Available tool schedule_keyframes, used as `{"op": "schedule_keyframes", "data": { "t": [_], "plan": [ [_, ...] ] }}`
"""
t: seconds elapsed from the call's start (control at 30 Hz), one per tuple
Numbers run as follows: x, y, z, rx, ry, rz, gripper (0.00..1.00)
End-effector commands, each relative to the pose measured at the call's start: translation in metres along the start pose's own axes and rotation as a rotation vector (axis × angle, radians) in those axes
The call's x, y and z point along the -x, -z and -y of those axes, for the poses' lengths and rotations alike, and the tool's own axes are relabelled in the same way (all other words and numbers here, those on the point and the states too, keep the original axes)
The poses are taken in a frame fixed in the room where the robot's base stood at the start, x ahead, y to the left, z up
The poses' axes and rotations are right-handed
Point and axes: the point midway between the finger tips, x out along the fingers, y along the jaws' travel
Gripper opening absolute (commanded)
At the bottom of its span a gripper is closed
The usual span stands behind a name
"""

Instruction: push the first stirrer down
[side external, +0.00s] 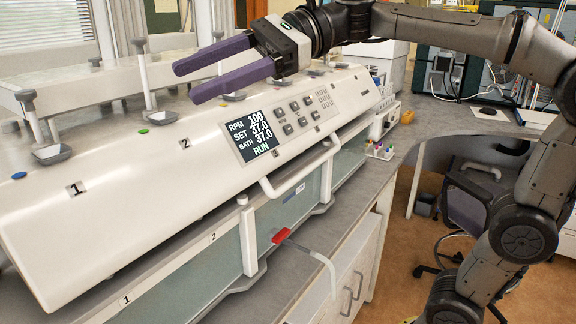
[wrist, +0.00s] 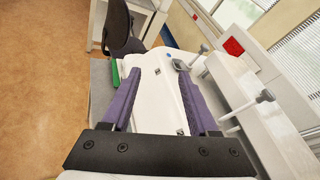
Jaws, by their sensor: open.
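The first stirrer (side external: 34,120) is a light rod with a grey cap, standing above a small grey dish (side external: 53,155) near the label 1 at the left of the white machine (side external: 110,165). In the wrist view, the first stirrer (wrist: 194,58) stands beyond the fingertips, to the right of centre. My gripper (side external: 188,81) has two purple fingers, open and empty, pointing left above the machine. It appears right of the second stirrer (side external: 147,80) and is apart from the first. In the wrist view, my gripper (wrist: 158,72) spans the machine's white top.
A display panel (side external: 256,134) with buttons is on the machine's sloped front. A white handle (side external: 300,178) and a red-tipped lever (side external: 281,235) stick out in front. A raised white housing (side external: 70,90) stands behind the stirrers. A chair (wrist: 122,28) shows in the wrist view.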

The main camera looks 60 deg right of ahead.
Motion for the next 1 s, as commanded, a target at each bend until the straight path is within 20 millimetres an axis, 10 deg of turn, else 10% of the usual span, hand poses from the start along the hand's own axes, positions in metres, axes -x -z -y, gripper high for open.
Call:
{"op": "schedule_keyframes", "data": {
  "t": [1.0],
  "plan": [
    [0.044, 0.108, -0.095, 0.541, -0.107, -0.406, 0.6]
  ]
}}
